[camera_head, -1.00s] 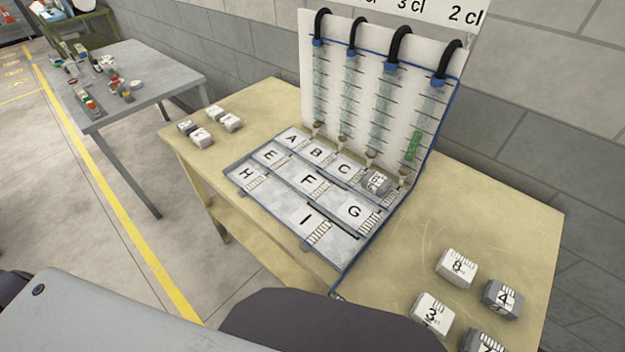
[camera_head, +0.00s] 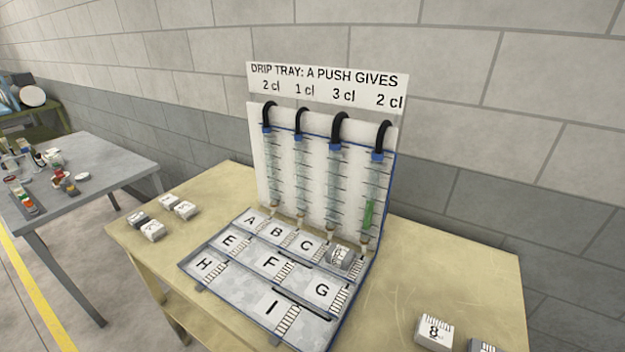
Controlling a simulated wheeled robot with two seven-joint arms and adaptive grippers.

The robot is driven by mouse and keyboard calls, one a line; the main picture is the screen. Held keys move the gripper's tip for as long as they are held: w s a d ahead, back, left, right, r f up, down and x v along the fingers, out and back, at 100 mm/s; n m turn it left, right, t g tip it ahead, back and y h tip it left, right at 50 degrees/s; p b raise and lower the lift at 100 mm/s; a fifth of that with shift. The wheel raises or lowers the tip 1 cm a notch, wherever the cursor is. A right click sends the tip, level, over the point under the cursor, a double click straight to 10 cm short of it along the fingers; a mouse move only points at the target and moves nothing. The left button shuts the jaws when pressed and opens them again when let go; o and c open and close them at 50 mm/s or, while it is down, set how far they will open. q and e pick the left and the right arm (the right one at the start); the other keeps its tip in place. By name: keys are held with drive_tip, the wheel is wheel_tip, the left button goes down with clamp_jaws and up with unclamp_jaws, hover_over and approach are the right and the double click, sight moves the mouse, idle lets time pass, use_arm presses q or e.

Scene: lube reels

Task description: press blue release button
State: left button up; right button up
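No blue release button can be made out. A drip tray rig stands on the wooden table: an upright white board (camera_head: 262,160) with several clear tubes, blue caps and black hoses, above a grey tray (camera_head: 240,290) with lettered cells A to I. The rightmost tube (camera_head: 370,200) holds some green liquid; the others look empty. A grey block with a white top (camera_head: 340,257) sits in the cell right of C, below the rightmost tube. A sign (camera_head: 325,85) reads "DRIP TRAY: A PUSH GIVES 2 cl, 1 cl, 3 cl, 2 cl". Neither gripper is in view.
A block marked 8 (camera_head: 435,332) and another (camera_head: 484,346) lie on the wooden table (camera_head: 450,260) at right. Several small blocks (camera_head: 153,231) lie at its left. A grey table (camera_head: 100,172) with small items stands further left. A brick wall is behind.

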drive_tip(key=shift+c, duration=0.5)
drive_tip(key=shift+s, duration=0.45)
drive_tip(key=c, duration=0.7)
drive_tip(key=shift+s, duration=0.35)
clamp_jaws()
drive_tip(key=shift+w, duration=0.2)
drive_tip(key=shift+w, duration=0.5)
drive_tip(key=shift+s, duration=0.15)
